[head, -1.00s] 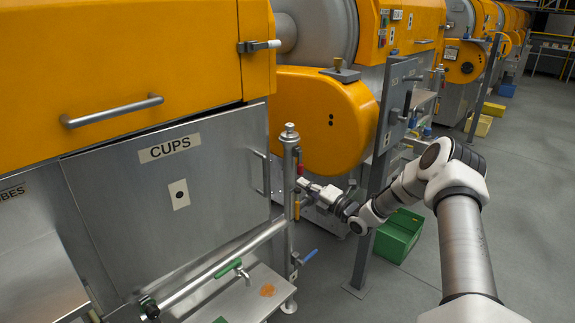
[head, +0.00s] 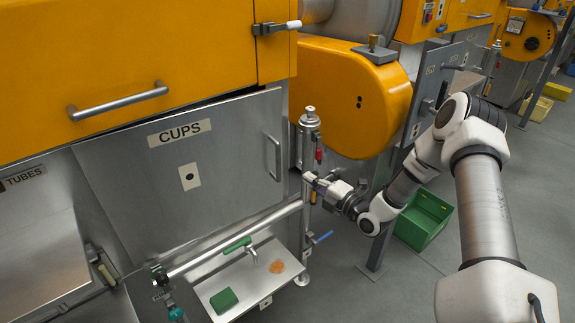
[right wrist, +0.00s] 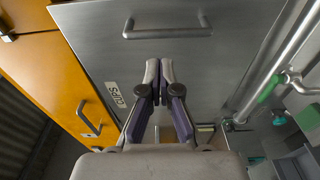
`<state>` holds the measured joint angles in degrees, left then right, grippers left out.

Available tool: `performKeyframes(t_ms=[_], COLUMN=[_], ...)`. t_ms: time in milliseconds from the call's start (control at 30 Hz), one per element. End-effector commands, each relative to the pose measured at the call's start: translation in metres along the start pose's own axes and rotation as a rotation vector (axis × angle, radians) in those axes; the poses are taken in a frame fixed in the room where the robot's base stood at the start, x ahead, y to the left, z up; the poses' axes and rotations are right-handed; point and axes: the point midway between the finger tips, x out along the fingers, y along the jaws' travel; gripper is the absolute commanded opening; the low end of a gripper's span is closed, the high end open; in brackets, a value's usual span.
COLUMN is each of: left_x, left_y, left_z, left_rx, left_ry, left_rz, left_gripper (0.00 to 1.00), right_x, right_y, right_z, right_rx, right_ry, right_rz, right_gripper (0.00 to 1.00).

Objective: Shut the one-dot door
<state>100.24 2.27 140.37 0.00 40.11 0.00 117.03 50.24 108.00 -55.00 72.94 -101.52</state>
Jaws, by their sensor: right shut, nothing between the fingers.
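The one-dot door is the steel CUPS door (head: 230,200), with a single black dot on a pale plate (head: 189,176) and a bar handle (head: 273,158) near its right edge. A thin dark gap shows along its top edge; how far it stands ajar is hard to tell. My right gripper (head: 309,178) is shut and empty, just right of the door's right edge, in front of the steel post. In the right wrist view, its closed fingertips (right wrist: 159,64) point at the door face (right wrist: 230,50), with the handle (right wrist: 167,27) beyond them. My left gripper is not in view.
A steel post (head: 309,140) with a blue-handled valve (head: 321,237) stands beside the door. A pipe (head: 235,240) and a tray (head: 258,292) with a green block (head: 223,300) lie below. A yellow housing (head: 350,95) and green crate (head: 424,217) are to the right.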

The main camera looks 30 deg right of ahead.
Motion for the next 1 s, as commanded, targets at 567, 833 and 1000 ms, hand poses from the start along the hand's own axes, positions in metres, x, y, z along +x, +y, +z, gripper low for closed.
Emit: performKeyframes(t_ms=[567,833,1000], left_x=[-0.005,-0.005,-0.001], left_y=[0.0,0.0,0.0], left_z=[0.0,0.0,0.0], left_rx=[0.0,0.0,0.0], left_ry=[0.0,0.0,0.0], left_rz=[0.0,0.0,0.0], left_gripper=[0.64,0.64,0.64], right_x=[0.097,0.098,0.1], right_y=[0.001,0.0,-0.001], right_z=[-0.001,0.0,0.009], right_rx=[0.0,0.001,-0.001], right_ry=[0.001,0.0,-0.012], right_rz=[0.001,0.001,0.001], right_gripper=[0.0,0.0,0.0])
